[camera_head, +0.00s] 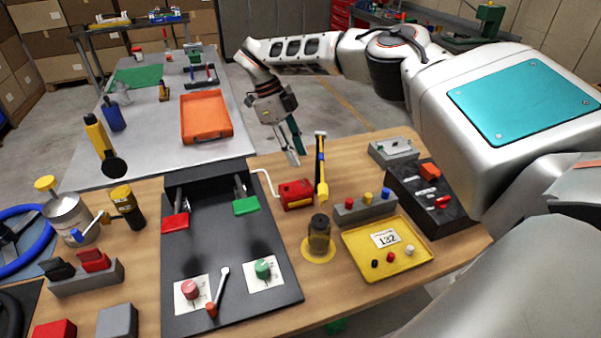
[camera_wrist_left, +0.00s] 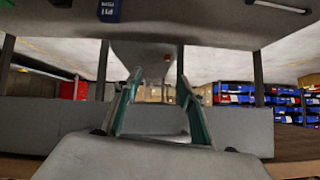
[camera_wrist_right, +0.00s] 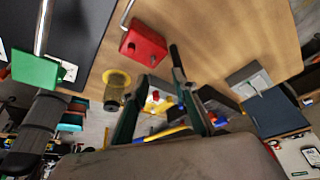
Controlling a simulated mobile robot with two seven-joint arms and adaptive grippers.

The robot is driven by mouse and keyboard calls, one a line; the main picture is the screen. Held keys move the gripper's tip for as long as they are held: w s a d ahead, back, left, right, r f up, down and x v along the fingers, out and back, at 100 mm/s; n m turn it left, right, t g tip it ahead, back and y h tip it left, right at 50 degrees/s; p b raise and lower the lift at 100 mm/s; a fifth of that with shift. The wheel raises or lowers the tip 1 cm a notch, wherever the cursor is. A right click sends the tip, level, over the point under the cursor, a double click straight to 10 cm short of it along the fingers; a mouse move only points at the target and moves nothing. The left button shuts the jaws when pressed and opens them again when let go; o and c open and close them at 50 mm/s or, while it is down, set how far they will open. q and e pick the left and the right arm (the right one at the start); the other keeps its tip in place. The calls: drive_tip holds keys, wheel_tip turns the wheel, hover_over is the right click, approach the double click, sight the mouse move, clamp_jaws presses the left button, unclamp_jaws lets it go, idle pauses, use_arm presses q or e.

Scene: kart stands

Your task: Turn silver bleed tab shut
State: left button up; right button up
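A red block (camera_head: 296,194) with a pale hose stands on the bench right of the black pedal board (camera_head: 205,250). It also shows in the right wrist view (camera_wrist_right: 144,45). A silver bleed tab cannot be made out for certain; small details on the block are too small to tell. My right gripper (camera_head: 293,152) hangs beyond and above the red block, apart from it. In the right wrist view its fingers (camera_wrist_right: 160,85) are spread and empty. My left gripper is outside the head view; in its wrist view its fingers (camera_wrist_left: 160,75) are spread with nothing between them.
A dark jar (camera_head: 319,236) stands in front, a yellow tray (camera_head: 360,262) and a knob block (camera_head: 365,208) to the right. An orange tray (camera_head: 206,135) lies on the grey table behind.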

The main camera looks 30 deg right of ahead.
sight(303, 182)
drive_tip(key=s+a+n+t+h, duration=0.2)
drive_tip(key=s+a+n+t, duration=0.15)
drive_tip(key=n, duration=0.75)
drive_tip(key=shift+w+x, duration=0.15)
drive_tip(key=shift+x, duration=1.7)
drive_tip(key=shift+w+x, duration=0.2)
drive_tip(key=shift+x, duration=1.6)
clamp_jaws()
